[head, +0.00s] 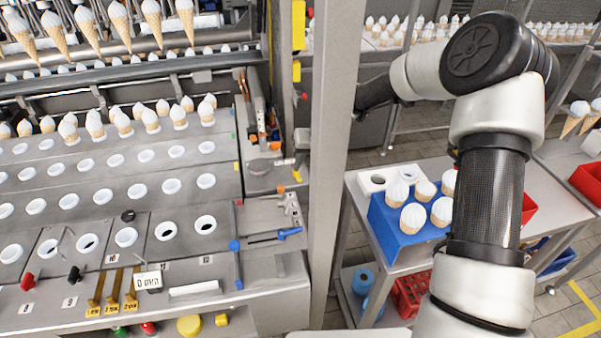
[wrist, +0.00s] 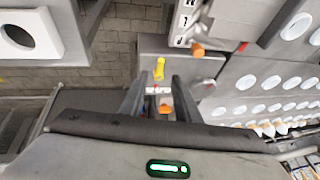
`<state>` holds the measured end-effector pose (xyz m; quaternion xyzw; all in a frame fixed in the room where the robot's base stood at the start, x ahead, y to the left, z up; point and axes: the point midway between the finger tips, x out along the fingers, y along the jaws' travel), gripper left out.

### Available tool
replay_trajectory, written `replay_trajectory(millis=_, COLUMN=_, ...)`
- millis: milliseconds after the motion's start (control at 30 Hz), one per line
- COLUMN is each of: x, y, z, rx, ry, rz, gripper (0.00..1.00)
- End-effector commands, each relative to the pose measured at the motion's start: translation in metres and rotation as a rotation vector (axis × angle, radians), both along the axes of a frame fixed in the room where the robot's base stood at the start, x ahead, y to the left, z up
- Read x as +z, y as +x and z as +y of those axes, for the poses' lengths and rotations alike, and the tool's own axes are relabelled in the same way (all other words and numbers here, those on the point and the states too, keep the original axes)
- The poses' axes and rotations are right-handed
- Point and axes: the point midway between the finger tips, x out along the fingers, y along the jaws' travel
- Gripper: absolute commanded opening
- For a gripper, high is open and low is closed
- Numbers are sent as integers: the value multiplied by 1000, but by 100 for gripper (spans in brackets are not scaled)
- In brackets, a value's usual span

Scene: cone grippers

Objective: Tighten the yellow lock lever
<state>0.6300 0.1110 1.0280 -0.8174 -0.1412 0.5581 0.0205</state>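The yellow lock lever (wrist: 159,68) shows in the wrist view, just beyond my fingers and roughly in line with the gap between them. In the head view, a small yellow piece (head: 284,161) on the side of the machine beside the grey post may be the same lever; I cannot be sure. My gripper (wrist: 158,90) is open in the wrist view, its two dark fingers apart on either side of a white and orange part (wrist: 164,107). The lever appears apart from the fingers. In the head view, the post hides my gripper's fingertips.
A grey vertical post (head: 338,130) stands between the machine (head: 120,210) and my arm. An orange knob (wrist: 197,50) is right of the lever. A side table (head: 540,205) at right carries a blue cone holder (head: 390,222). Floor shows left of the lever in the wrist view.

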Motion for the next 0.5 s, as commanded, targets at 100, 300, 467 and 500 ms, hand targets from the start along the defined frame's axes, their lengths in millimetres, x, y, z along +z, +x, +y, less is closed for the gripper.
replay_trajectory(millis=100, x=-23, y=8, z=7, rx=0, ry=2, rz=3, gripper=29)
replay_trajectory(millis=300, x=-49, y=18, z=14, rx=1, ry=1, rz=2, gripper=29)
replay_trajectory(millis=467, x=-57, y=21, z=16, rx=-1, ry=-1, rz=1, gripper=29)
replay_trajectory(millis=500, x=-58, y=21, z=16, rx=-1, ry=-1, rz=1, gripper=29)
